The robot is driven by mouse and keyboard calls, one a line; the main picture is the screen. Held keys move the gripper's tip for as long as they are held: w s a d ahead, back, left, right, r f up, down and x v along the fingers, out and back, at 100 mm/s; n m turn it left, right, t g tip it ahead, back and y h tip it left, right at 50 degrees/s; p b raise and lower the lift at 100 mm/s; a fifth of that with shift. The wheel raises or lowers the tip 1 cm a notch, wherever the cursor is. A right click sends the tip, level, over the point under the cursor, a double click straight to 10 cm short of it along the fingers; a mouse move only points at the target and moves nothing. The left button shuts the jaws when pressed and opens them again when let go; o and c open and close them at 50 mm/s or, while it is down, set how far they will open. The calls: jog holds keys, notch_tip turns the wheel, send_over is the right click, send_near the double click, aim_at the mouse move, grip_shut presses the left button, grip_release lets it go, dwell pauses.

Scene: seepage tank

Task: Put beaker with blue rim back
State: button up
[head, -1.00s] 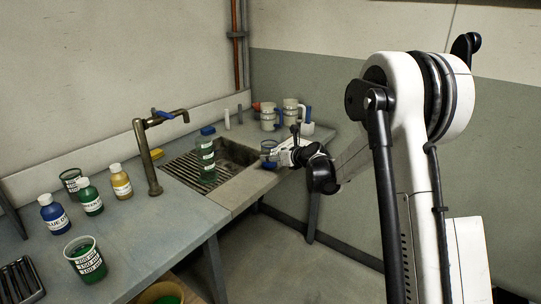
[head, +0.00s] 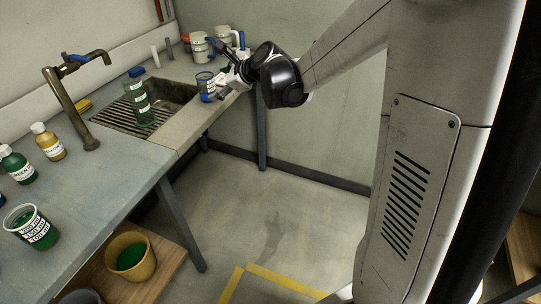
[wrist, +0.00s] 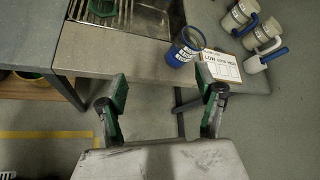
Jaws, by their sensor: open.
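The beaker with blue rim (head: 205,86) stands upright on the bench ledge beside the sink, near the front edge. My gripper (head: 229,68) is right by the beaker in the head view. In the wrist view my gripper (wrist: 166,90) is open with nothing between its green-padded fingers. The beaker lies ahead of the fingers, apart from them.
White jugs (head: 200,46) stand at the back. A brass tap (head: 70,100), dye bottles and a beaker of green liquid (head: 32,227) are on the left. A yellow bucket (head: 131,258) sits below. The floor in front is clear.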

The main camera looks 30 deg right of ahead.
jog(key=s+a+r+n+g+h, duration=0.1)
jog(key=s+r+n, duration=0.1)
jog(key=s+n, duration=0.6)
jog(key=s+a+r+n+g+h, duration=0.15)
jog(key=s+n, duration=0.35)
jog(key=s, duration=0.7)
jog(key=s+d+f+n+g+h, duration=0.1)
jog(key=s+f+n+h, duration=0.1)
jog(key=s+n, duration=0.9)
jog(key=s+f, duration=0.1)
jog(key=s, duration=0.5)
jog(key=shift+d+f, duration=0.2)
jog(key=shift+d, duration=0.2)
